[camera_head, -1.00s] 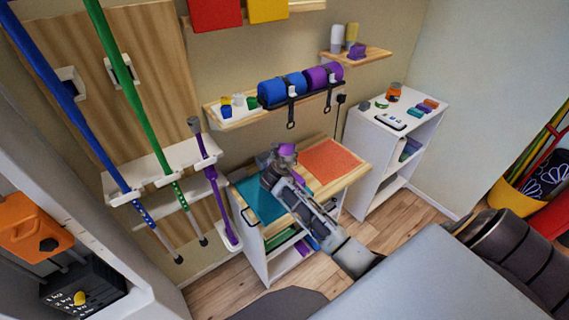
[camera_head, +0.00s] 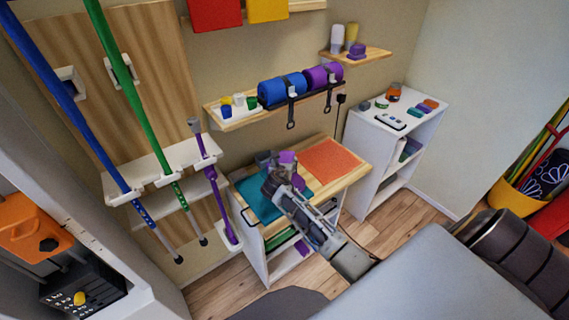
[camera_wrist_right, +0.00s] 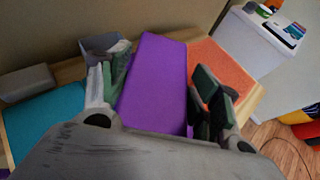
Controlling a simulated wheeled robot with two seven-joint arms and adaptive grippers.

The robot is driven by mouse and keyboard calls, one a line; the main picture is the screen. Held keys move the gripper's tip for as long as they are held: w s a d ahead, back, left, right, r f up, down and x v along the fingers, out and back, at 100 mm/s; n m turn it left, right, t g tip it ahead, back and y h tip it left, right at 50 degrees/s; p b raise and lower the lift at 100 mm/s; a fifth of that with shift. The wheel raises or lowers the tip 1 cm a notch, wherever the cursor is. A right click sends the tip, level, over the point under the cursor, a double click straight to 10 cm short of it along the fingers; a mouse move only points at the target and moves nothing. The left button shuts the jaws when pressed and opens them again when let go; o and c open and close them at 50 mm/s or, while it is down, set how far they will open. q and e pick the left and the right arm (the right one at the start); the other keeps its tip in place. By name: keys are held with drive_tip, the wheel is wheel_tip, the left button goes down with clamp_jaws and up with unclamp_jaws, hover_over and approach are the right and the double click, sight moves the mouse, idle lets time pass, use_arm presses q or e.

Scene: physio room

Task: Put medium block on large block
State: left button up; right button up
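A purple block (camera_head: 287,157) shows at the wooden-topped cart between its teal and orange parts. In the right wrist view the purple block (camera_wrist_right: 155,85) fills the space between my right fingers. My right gripper (camera_head: 282,172) reaches over the cart and partly hides the block. One finger is at each side of it (camera_wrist_right: 160,85); whether both press on it I cannot tell. A grey block (camera_wrist_right: 26,83) lies on the left near the teal surface, and a blue-grey piece (camera_wrist_right: 98,44) shows behind the left finger. My left gripper is out of view.
The teal mat (camera_head: 252,200) and orange mat (camera_head: 330,157) lie on the cart top. A wall shelf (camera_head: 233,124) with cups and rolls hangs behind. A white shelf unit (camera_head: 428,118) stands to the right. A grey bench (camera_head: 430,275) is in front.

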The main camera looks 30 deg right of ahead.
drive_tip(key=shift+o, duration=1.4)
drive_tip(key=shift+r, duration=0.1)
drive_tip(key=v, duration=1.2)
